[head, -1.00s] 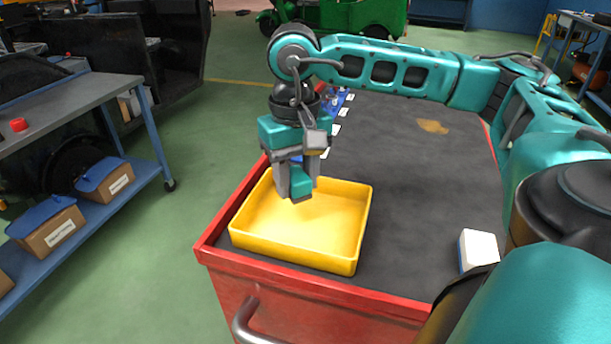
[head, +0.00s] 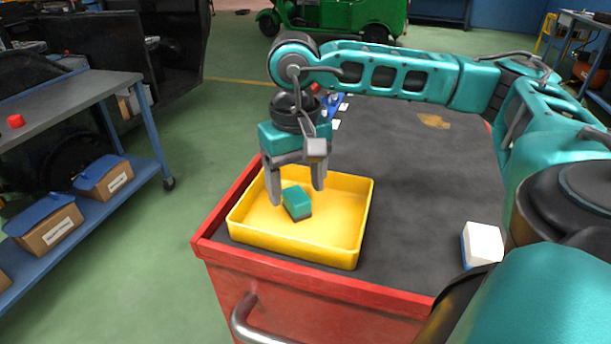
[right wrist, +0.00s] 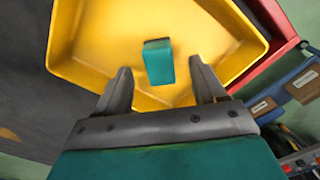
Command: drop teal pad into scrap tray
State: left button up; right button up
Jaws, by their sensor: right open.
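The teal pad (head: 297,202), a small block with a dark underside, is in or just above the yellow scrap tray (head: 262,239); I cannot tell whether it touches the floor. It also shows in the right wrist view (right wrist: 158,62), beyond my fingertips and clear of them, over the yellow tray (right wrist: 98,45). My right gripper (head: 297,196) is open above the tray, with its fingers spread on either side of the pad. In the right wrist view its two fingers (right wrist: 160,78) stand apart with nothing between them. My left gripper is not in view.
The tray stands at the near left corner of a red cart (head: 325,289) with a dark top. A white and blue block (head: 482,245) lies at the cart's right. A grey bench (head: 70,103) with a red item stands at left. The cart top's middle is mostly clear.

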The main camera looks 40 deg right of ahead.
notch_tip(320, 180, up, 13)
jog(key=p, duration=0.1)
jog(key=shift+p, duration=0.4)
jog(key=shift+f, duration=0.1)
dwell(0.4)
